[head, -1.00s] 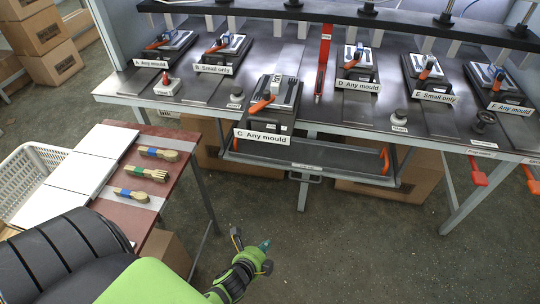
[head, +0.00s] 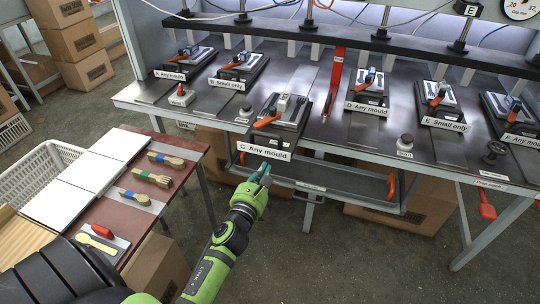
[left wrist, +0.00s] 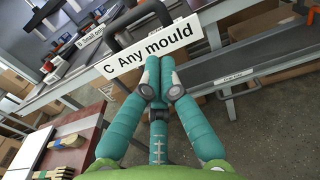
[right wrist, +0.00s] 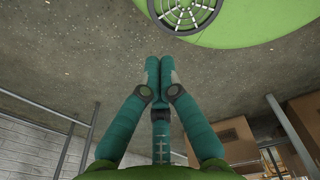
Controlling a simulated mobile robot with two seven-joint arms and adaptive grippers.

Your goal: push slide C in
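Slide C (head: 287,138) stands out past the front edge of the press table, with its "C Any mould" sign (head: 264,152) facing me. It carries a grey mould with an orange-handled clamp. The sign also shows large in the left wrist view (left wrist: 153,48). My left gripper (head: 262,172) is in front of and just below the sign, its fingers together with nothing between them; I cannot tell whether the tips touch the slide. My right gripper (right wrist: 160,76) is shut and empty above the floor, out of the head view.
Slides A (head: 186,65), B (head: 239,72), D (head: 369,90) and E (head: 438,103) sit farther back. A red side table (head: 183,142) with brushes stands left. A Start button (head: 405,143) is right of slide C.

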